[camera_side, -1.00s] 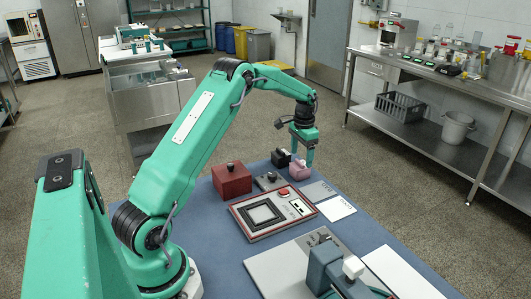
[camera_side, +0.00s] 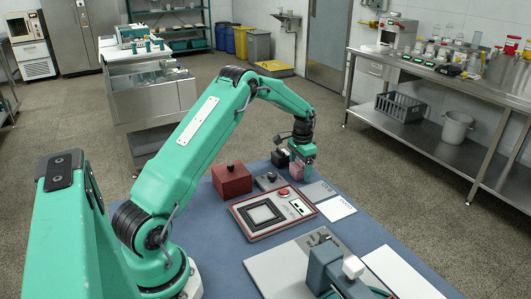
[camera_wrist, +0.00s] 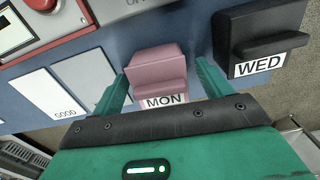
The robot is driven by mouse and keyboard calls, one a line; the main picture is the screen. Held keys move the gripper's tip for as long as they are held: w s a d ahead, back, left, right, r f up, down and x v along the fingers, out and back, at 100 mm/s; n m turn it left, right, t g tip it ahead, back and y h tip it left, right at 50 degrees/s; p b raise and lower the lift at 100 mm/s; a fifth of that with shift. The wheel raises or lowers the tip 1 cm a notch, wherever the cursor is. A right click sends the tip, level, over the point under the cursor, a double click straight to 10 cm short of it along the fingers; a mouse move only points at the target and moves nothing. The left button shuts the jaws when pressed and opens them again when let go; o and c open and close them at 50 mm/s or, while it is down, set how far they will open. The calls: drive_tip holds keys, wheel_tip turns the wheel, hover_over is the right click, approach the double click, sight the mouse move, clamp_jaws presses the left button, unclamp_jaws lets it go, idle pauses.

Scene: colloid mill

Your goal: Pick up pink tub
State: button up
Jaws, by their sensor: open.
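The pink tub (camera_wrist: 158,68) carries a label reading MON and stands on the blue table top in the wrist view. My gripper (camera_wrist: 160,85) is open, with one green finger on each side of the tub. No clear grip shows; a small gap appears on the right side. In the side view the pink tub (camera_side: 297,172) is partly hidden by my gripper (camera_side: 302,160), which is down over it near the far end of the table.
A black tub (camera_wrist: 262,38) labelled WED stands close to the right of my gripper in the wrist view. White and grey cards (camera_wrist: 45,95) lie left of it. A dark red box (camera_side: 232,181) and a framed panel (camera_side: 272,212) with a red button are nearby.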

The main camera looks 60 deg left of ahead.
idle(0.3)
drive_tip(key=c, duration=1.1)
drive_tip(key=shift+r, duration=0.1)
drive_tip(key=shift+r, duration=0.75)
wheel_tip(320, 180, up, 2)
drive_tip(key=shift+r, duration=0.2)
drive_tip(key=d+r, duration=0.2)
drive_tip(key=d, duration=0.2)
drive_tip(key=d+r, duration=0.2)
drive_tip(key=d, duration=0.1)
drive_tip(key=s+d+r, duration=0.1)
drive_tip(key=d+r, duration=0.2)
drive_tip(key=d, duration=0.1)
drive_tip(key=shift+s+d, duration=0.1)
drive_tip(key=shift+d, duration=0.2)
